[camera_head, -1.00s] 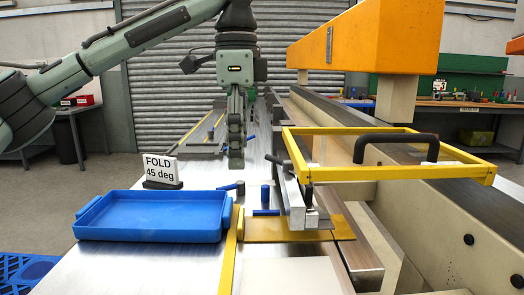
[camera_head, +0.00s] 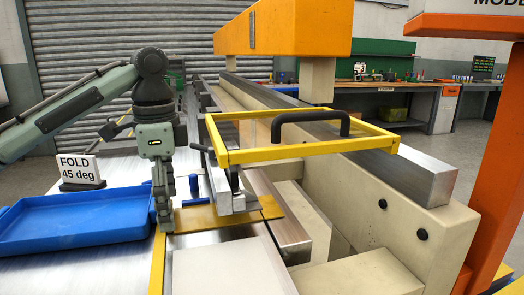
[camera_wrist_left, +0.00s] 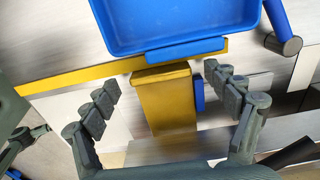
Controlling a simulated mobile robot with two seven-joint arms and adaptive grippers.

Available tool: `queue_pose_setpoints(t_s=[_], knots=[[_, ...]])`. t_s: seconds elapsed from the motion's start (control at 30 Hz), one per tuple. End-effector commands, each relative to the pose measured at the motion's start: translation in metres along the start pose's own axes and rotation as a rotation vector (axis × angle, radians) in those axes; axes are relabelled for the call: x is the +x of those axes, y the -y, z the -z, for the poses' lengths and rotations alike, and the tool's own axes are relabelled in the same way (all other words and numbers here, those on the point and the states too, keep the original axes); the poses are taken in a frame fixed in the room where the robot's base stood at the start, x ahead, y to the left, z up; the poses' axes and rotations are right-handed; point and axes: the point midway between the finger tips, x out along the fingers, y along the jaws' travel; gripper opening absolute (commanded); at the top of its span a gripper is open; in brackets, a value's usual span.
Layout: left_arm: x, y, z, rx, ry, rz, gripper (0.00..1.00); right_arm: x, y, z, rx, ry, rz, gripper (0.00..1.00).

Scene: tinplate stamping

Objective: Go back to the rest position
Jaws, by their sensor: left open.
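My left gripper (camera_head: 165,212) comes in from the left in the head view and points down, just left of the yellow sheet (camera_head: 232,213). In the left wrist view the two fingers (camera_wrist_left: 160,82) are spread wide with nothing held between them. The yellow sheet (camera_wrist_left: 165,103) shows beyond them, in the gap. I cannot tell the exact height of the fingertips above the bench. My right gripper is in neither view.
A blue tray (camera_head: 75,228) lies to the left, with a "FOLD 45 deg" sign (camera_head: 78,170) behind it. A yellow guard frame with a black handle (camera_head: 310,124) stands over the machine bed to the right. An orange post (camera_head: 497,150) rises at far right.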

Motion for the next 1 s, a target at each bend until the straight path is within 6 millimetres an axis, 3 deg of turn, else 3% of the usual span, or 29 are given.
queue_pose_setpoints(t_s=[0.47,1.0], knots=[[-0.006,0.001,0.001,-0.001,-0.001,0.003,0.87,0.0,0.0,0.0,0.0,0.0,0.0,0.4],[-0.093,0.001,0.0,-0.002,0.0,0.005,0.87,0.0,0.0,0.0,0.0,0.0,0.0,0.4]])
